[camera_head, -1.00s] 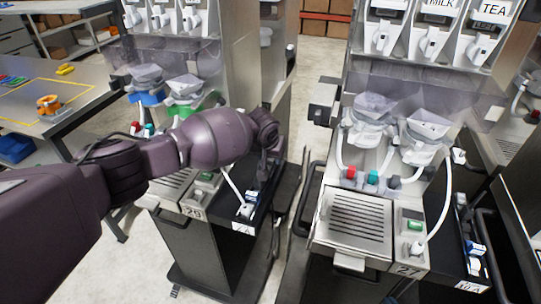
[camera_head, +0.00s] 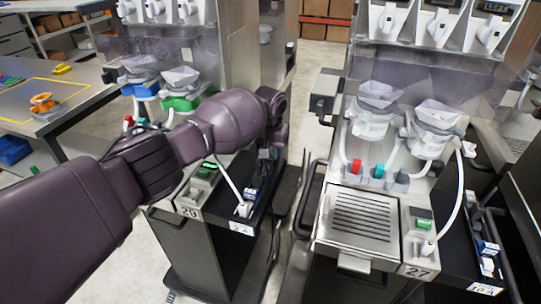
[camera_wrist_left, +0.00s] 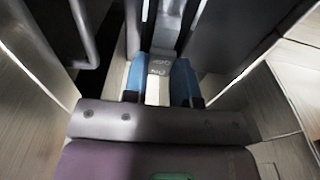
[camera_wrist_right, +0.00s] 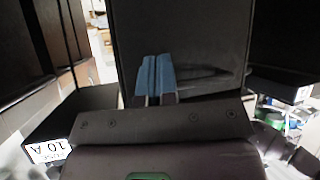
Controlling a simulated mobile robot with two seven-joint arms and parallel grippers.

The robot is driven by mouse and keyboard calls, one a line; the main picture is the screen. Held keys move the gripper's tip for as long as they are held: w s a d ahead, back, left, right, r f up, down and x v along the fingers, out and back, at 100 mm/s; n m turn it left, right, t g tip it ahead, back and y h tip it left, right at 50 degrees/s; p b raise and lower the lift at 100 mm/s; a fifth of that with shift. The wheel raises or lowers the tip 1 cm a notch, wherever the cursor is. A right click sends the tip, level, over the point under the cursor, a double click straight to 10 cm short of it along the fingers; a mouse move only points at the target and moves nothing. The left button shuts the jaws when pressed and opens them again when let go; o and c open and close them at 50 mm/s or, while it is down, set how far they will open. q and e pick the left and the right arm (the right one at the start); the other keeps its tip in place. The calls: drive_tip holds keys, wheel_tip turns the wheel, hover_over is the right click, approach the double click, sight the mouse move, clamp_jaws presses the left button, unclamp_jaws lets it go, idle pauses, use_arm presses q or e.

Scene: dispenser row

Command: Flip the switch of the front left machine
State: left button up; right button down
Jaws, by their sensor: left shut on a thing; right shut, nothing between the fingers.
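The left machine (camera_head: 195,232) stands left of centre in the head view, with a number plate on its front. On its dark side shelf sits a small white and blue switch unit (camera_head: 244,209). My left gripper (camera_head: 263,166) reaches down over that shelf, its fingers small and partly hidden. In the left wrist view, its blue fingertips (camera_wrist_left: 161,82) are shut on a pale grey piece with lettering (camera_wrist_left: 153,91), apparently the switch. Which way it is set cannot be told. My right gripper (camera_wrist_right: 156,78) is shut and empty before a dark panel (camera_wrist_right: 200,40).
A second machine (camera_head: 360,215), numbered 27, stands to the right across a narrow gap. It has its own switch unit (camera_head: 487,249). A label plate (camera_wrist_right: 48,150) reading 10 A shows in the right wrist view. A table (camera_head: 75,108) stands at the left.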

use_arm(q)
drive_tip(key=o, duration=0.9)
use_arm(e)
drive_tip(key=shift+s+f, duration=0.35)
drive_tip(key=shift+s, duration=0.1)
